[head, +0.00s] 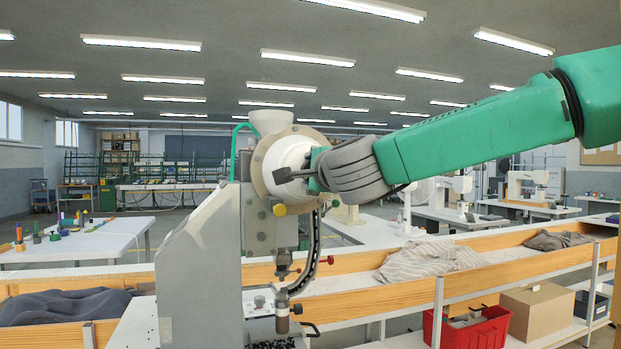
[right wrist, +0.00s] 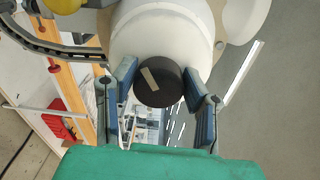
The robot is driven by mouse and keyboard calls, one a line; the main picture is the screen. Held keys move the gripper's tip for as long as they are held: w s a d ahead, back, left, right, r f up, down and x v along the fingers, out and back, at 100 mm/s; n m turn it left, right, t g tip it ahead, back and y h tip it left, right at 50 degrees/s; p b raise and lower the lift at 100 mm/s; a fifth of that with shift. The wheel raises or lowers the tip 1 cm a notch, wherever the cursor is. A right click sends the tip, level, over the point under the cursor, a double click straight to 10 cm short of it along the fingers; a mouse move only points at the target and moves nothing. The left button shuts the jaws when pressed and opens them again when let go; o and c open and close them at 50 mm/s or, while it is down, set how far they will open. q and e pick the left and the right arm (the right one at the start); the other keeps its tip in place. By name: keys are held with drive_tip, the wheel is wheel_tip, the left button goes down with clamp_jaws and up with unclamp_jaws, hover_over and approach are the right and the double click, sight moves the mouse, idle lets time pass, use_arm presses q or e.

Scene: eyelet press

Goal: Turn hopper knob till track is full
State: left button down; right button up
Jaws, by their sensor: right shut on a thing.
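The eyelet press (head: 200,270) stands at the middle left of the head view, with a pale round hopper (head: 270,155) at its top. The hopper knob (right wrist: 158,84) is black with a pale bar mark, set in the hopper's white face (right wrist: 160,35). My right gripper (right wrist: 160,98) is shut on the knob, one blue-grey finger on each side. My left gripper is not in view.
A yellow knob (head: 280,210) sits below the hopper and a red one (head: 330,260) beside the track. Wooden-edged troughs with cloth (head: 430,258) run behind. A red bin (head: 468,330) and a cardboard box (head: 536,308) sit on the shelf at lower right.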

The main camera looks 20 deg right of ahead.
drive_tip(key=shift+f+m, duration=0.3)
drive_tip(key=shift+f, duration=0.2)
drive_tip(key=o, duration=1.1)
drive_tip(key=shift+o, duration=0.2)
drive_tip(key=shift+w+d+r, duration=0.1)
drive_tip(key=shift+d+r, duration=0.05)
drive_tip(key=shift+d, duration=0.1)
drive_tip(key=s, duration=1.2)
drive_tip(key=shift+d+r, duration=0.15)
drive_tip(key=shift+r, duration=0.05)
